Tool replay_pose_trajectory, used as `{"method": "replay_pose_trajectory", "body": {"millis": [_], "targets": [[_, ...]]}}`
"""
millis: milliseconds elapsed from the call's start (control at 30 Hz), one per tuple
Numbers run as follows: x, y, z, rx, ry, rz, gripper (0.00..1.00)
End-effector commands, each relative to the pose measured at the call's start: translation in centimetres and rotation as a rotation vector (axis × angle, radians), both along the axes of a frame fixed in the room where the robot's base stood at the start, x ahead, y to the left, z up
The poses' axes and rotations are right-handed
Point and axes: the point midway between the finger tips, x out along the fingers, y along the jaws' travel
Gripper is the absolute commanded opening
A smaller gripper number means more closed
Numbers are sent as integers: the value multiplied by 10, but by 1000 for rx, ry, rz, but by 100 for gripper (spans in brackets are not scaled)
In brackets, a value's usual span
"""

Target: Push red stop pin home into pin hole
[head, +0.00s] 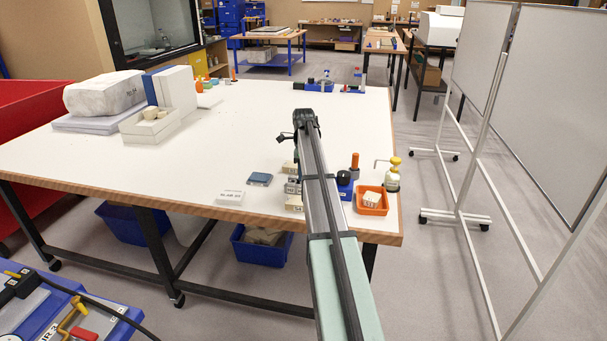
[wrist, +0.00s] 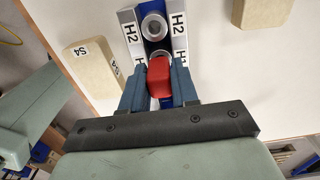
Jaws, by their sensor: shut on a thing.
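In the wrist view, the blue-grey fingers of my gripper (wrist: 158,88) are shut on the red stop pin (wrist: 159,77). The pin's red end shows between the fingertips. Just beyond it is a blue fixture (wrist: 165,51) with a round silver metal part (wrist: 153,27), flanked by two pale grey blocks marked H2 (wrist: 130,33). The pin hole is not clearly visible, and I cannot tell whether the pin's far end is in it. In the head view, my arm hides the gripper and the pin.
A cream block marked S4 (wrist: 90,62) lies left of the fixture in the wrist view. In the head view, an orange tray (head: 371,211) and a yellow-topped bottle (head: 392,178) stand right of my arm. A dark blue block (head: 260,179) lies left. The table's middle is clear.

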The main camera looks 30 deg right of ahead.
Motion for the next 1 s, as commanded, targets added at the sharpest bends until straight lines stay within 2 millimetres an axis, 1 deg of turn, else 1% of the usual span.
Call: {"method": "replay_pose_trajectory", "body": {"millis": [100, 533, 1000], "targets": [[0, 0, 3, -1, -1, 0, 0], [1, 0, 6, -1, -1, 0, 0], [1, -1, 24, -1, -1, 0, 0]]}}
